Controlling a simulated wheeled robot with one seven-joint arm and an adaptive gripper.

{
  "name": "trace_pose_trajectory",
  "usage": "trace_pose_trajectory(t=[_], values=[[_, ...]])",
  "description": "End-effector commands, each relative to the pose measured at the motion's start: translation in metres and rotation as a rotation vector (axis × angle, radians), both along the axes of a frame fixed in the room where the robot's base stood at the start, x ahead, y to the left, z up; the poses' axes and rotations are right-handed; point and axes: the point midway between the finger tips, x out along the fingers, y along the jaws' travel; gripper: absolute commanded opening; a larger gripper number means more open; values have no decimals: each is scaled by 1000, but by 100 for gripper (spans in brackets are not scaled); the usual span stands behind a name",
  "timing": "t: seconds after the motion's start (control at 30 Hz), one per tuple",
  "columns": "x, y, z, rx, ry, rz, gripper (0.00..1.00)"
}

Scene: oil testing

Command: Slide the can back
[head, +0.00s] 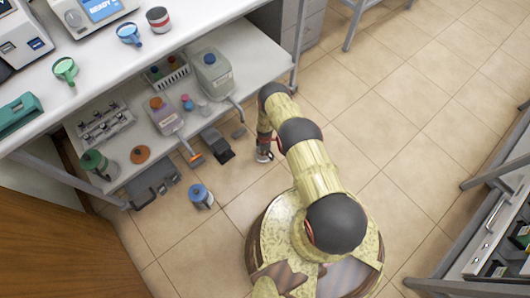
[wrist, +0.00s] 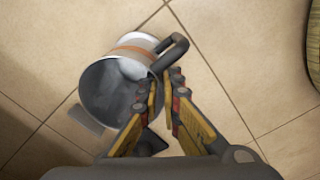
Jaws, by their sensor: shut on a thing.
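A metal can with an orange band (wrist: 134,51) and a black handle (wrist: 174,50) shows in the wrist view, with its open, empty-looking mouth turned toward the camera. My gripper (wrist: 161,84) is shut on the handle side of the can, with the fingertips close together at the handle's base. In the head view the can (head: 264,156) is a small grey shape below my gripper (head: 264,142), beside the bench's lower shelf and over the tiled floor. I cannot tell whether it touches the floor.
The lower shelf (head: 232,62) carries a grey jug (head: 213,74), a purple-grey jug (head: 165,115) and a rack (head: 105,122). A blue-topped container (head: 201,196) stands on the floor. A banded can (head: 159,19) sits on the countertop. A bench leg (head: 299,45) is near my arm.

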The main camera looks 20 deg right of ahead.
Motion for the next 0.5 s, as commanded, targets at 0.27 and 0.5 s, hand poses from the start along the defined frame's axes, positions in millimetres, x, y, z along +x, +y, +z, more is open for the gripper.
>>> trace_pose_trajectory(t=[0.27, 0.5], values=[[-1, 0, -1, 1, 2, -1, 18], [-1, 0, 0, 0, 1, 0, 27]])
